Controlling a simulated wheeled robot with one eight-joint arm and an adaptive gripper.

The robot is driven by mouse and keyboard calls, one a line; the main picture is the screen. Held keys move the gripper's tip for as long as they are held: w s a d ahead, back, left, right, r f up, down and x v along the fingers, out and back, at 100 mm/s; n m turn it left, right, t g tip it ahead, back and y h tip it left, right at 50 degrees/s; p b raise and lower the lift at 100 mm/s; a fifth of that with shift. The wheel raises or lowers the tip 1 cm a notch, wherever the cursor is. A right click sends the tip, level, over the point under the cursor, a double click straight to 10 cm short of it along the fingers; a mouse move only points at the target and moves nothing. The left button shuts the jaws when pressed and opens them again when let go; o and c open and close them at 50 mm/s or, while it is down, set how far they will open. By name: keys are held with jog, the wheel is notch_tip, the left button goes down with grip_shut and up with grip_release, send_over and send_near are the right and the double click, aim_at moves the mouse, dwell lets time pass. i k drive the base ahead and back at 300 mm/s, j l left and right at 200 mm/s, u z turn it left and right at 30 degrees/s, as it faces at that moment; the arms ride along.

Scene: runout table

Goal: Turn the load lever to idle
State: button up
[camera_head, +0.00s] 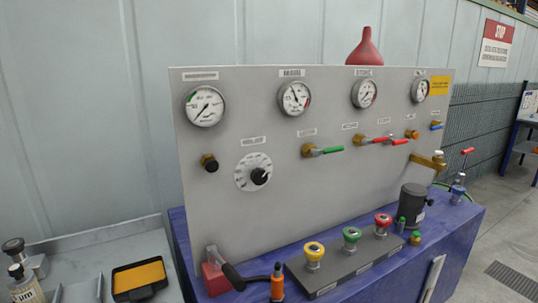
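A grey panel (290,200) with gauges stands on a blue bench (455,220). At the panel's lower left, a red block (215,280) carries a lever with a black handle (247,281) that lies low, pointing right and slightly down. This looks like the load lever, but no readable label confirms it, and no idle mark can be made out. Other levers on the panel are one with a green handle (333,150) and ones with red handles (380,140), all roughly level. My gripper is not in view.
An orange-and-black object (277,283) stands close right of the black handle. A dark strip with yellow (314,252), green (351,236) and red (382,222) knobs lies farther right. A black cylinder (412,203) stands at the bench's right. A yellow tray (139,276) is at left.

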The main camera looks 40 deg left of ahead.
aim_at(314, 152)
jog(key=u, duration=1.45)
